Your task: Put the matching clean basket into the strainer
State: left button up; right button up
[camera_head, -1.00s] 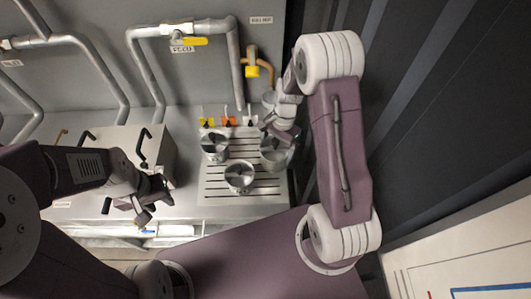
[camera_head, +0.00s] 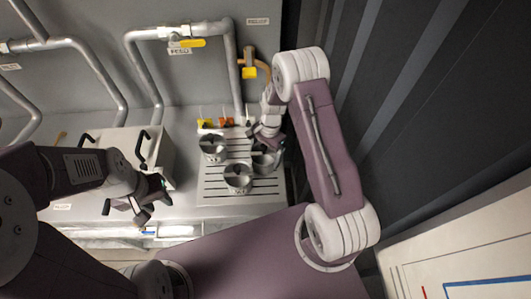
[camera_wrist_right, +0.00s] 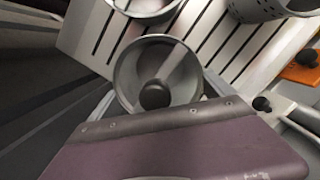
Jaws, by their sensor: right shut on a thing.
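Three grey round baskets are at the slotted drain board (camera_head: 215,194): a rear left basket (camera_head: 212,148), a front basket (camera_head: 238,178) and a right basket (camera_head: 264,162). My right gripper (camera_head: 264,146) is shut at the right basket, which also shows in the right wrist view (camera_wrist_right: 130,75) with a crossbar and dark round knob. The fingertips are hidden there, and I cannot tell whether this basket touches the board. My left gripper (camera_head: 150,202) is open and empty in front of a grey box with black clamp handles (camera_head: 125,150), probably the strainer. Its inside is not visible.
Yellow (camera_head: 205,124) and orange (camera_head: 227,122) tags stand behind the baskets. Pipes with a yellow-handled valve (camera_head: 187,43) run along the back wall. A dark ribbed wall (camera_head: 430,110) is close on the right. The left part of the board is free.

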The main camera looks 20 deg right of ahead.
jog(key=o, duration=1.3)
jog(key=shift+f, duration=0.1)
notch_tip(320, 180, up, 12)
jog(key=d, duration=0.1)
jog(key=shift+w+d+b, duration=0.3)
jog(key=shift+w+b, duration=0.05)
